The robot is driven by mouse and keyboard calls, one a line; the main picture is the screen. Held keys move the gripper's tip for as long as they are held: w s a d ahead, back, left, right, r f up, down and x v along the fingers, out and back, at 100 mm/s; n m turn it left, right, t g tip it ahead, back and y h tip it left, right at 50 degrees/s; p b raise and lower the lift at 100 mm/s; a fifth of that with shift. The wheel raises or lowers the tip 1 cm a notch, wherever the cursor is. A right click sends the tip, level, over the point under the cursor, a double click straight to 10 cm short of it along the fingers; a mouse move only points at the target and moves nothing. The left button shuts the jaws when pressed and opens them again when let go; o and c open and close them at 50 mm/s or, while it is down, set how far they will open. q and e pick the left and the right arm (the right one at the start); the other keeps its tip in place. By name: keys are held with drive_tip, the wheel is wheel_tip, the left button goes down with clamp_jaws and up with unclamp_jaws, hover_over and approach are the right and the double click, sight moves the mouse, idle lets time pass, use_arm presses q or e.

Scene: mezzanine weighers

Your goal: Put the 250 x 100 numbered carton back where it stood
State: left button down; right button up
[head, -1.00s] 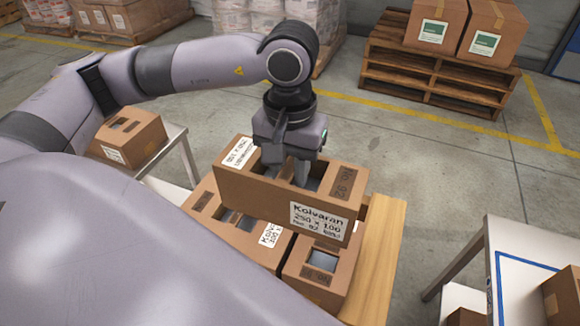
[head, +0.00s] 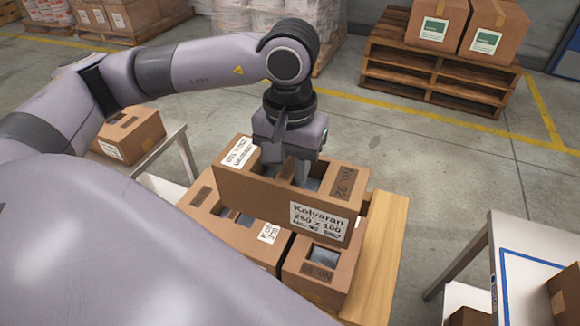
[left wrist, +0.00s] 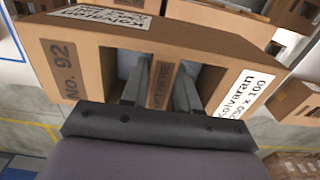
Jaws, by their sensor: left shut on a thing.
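The numbered carton (head: 268,198) is brown, with a white label reading Kolvaran 250 x 100 and a dark "No. 92" patch on its end. It also shows large in the left wrist view (left wrist: 95,58). My left gripper (head: 295,170) reaches down into its top openings and is shut on the strip between them, marked in the left wrist view. The carton hangs over or rests on other cartons; I cannot tell whether it touches them. Its underside is hidden. My right gripper is in neither view.
Below are a carton with a Kolvaran label (head: 258,248) and a smaller numbered carton (head: 318,285), on a wooden surface (head: 382,245). Another carton (head: 128,135) stands on a left table. A blue-outlined table (head: 505,232) is at right. A loaded pallet (head: 435,75) stands behind. Floor between is clear.

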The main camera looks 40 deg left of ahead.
use_arm(q)
drive_tip(key=shift+f+b, duration=0.55)
drive_tip(key=shift+f, duration=0.15)
wheel_tip(320, 180, down, 4)
drive_tip(key=b, duration=0.3)
drive_tip(key=shift+r+b, duration=0.2)
drive_tip(key=shift+b, duration=0.15)
wheel_tip(320, 180, down, 2)
drive_tip(key=shift+f+b, duration=0.15)
drive_tip(key=shift+b, duration=1.1)
drive_tip(key=shift+f+b, duration=2)
drive_tip(key=shift+b, duration=0.05)
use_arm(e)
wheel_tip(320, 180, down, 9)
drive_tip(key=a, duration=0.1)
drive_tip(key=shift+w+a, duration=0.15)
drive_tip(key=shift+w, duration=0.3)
use_arm(q)
drive_tip(key=shift+f+b, duration=0.3)
drive_tip(key=shift+b, duration=0.05)
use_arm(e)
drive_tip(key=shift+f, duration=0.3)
use_arm(q)
drive_tip(key=c, duration=0.8)
unclamp_jaws()
drive_tip(key=shift+r, duration=0.1)
